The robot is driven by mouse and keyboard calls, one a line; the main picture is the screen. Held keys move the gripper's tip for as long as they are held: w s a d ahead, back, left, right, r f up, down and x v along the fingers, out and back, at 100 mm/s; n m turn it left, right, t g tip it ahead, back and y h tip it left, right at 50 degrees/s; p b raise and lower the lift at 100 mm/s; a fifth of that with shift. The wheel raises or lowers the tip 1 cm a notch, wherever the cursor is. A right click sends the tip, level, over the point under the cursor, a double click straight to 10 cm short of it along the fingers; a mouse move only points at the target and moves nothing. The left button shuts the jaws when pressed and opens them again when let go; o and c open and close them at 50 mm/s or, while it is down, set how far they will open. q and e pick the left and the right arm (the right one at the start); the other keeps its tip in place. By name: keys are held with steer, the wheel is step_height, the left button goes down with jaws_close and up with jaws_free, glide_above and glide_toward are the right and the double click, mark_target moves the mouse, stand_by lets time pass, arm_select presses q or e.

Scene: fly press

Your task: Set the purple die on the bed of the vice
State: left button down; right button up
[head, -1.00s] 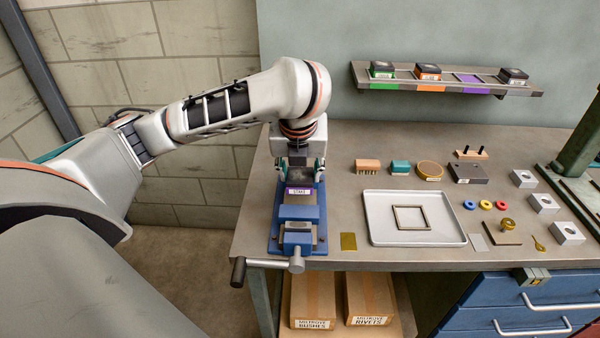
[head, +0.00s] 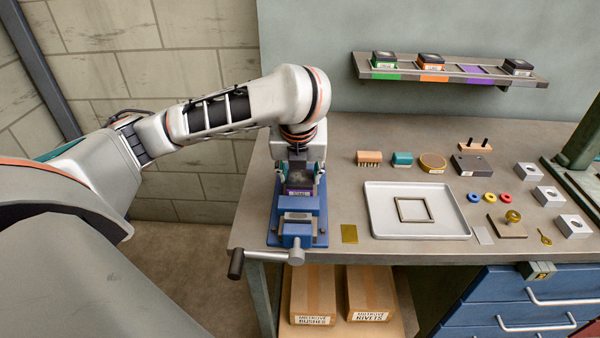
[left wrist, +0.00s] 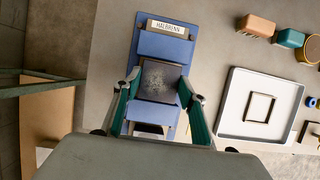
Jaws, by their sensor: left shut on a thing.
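The purple die is a dark square block (head: 299,181) with a purple-edged label on its front. My left gripper (head: 299,178) is shut on it, one finger on each side. In the left wrist view the die's mottled dark top (left wrist: 160,81) shows between the green-padded fingers. The blue vice (head: 297,240) stands at the bench's left front corner, its handle over the edge. The die is over the vice, between its jaws as the left wrist view shows the vice (left wrist: 165,48). I cannot tell whether its underside touches the bed. My right gripper is not in view.
A wall shelf (head: 450,72) holds several labelled dies; its purple-marked place is empty. Right of the vice are a brass plate (head: 349,234) and a white tray (head: 380,227) with a square frame. A brush, coloured rings and metal blocks lie farther right.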

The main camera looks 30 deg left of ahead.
arm_select(q)
steer(key=shift+r+p, duration=0.1)
steer(key=shift+p, duration=0.2)
steer(key=shift+p, duration=1.05)
stand_by(1.8)
steer(key=shift+f+p, duration=0.5)
steer(key=shift+p, duration=0.4)
stand_by(1.2)
steer(key=shift+p, duration=0.8)
stand_by(0.4)
steer(key=c, duration=1.1)
jaws_free()
steer(key=shift+f, duration=0.15)
